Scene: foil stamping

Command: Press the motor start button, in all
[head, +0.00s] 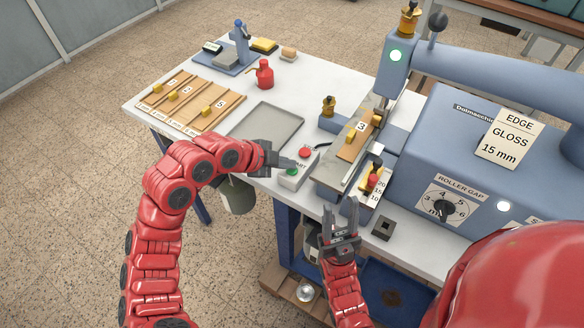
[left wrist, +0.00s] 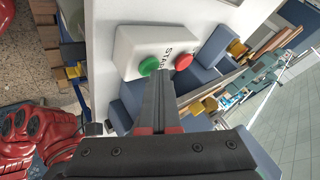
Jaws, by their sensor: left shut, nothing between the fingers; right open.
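The motor start box is a small pale box (head: 285,183) at the table's front edge, with a green button (head: 292,171) and a red button (head: 304,152). In the left wrist view, the box (left wrist: 127,49) carries the word START beside the green button (left wrist: 149,65), with the red button (left wrist: 184,61) to its right. My left gripper (head: 294,163) is shut and empty, its fingertips at the green button in the head view. In the left wrist view, the fingertips (left wrist: 158,80) lie just below and right of that button; contact cannot be told. My right gripper (head: 341,209) is open and empty, pointing up.
A grey tray (head: 265,123) lies behind my left gripper. A red oil can (head: 264,73) and wooden boards (head: 205,103) are further back.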

